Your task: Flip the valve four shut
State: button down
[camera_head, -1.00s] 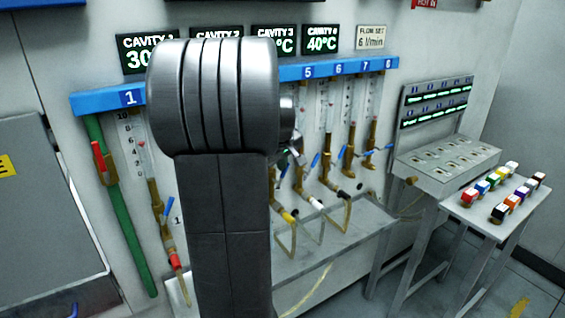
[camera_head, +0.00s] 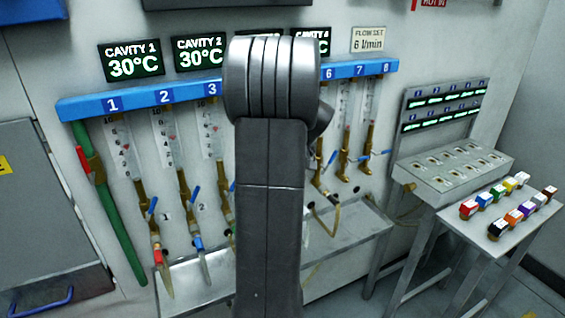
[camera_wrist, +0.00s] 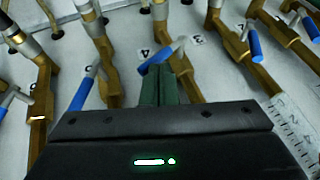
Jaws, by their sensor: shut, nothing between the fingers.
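The valve with the blue lever (camera_wrist: 160,56) next to the label 4 (camera_wrist: 144,52) is in the upper middle of the wrist view, which shows the wall upside down. The lever lies slanted across its brass pipe (camera_wrist: 188,84). My gripper (camera_wrist: 166,72) is shut and empty, its dark green fingers pointing at this lever. The tips overlap the lever's near side in the picture; I cannot tell whether they touch it. In the head view my arm hides valve four and the gripper.
Neighbouring valves with blue levers (camera_wrist: 82,92) and (camera_wrist: 255,42) stand close on both sides. The blue numbered rail (camera_head: 140,101) runs above the flow tubes. A metal tray (camera_head: 340,228) lies below. A small table (camera_head: 480,235) with coloured blocks stands at right.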

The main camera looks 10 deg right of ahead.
jog(key=y, duration=0.1)
jog(key=d+f+y, duration=0.1)
jog(key=shift+w+d+f+m+g+y, duration=0.2)
jog(key=shift+w+f+m+g+y, duration=0.1)
jog(key=shift+g+y, duration=0.1)
jog(key=shift+s+a, duration=0.1)
jog(key=shift+a, duration=0.05)
jog(key=shift+s+a+b, duration=0.25)
jog(key=shift+a+b, duration=0.15)
jog(key=shift+a, duration=0.2)
jog(key=shift+r, duration=0.2)
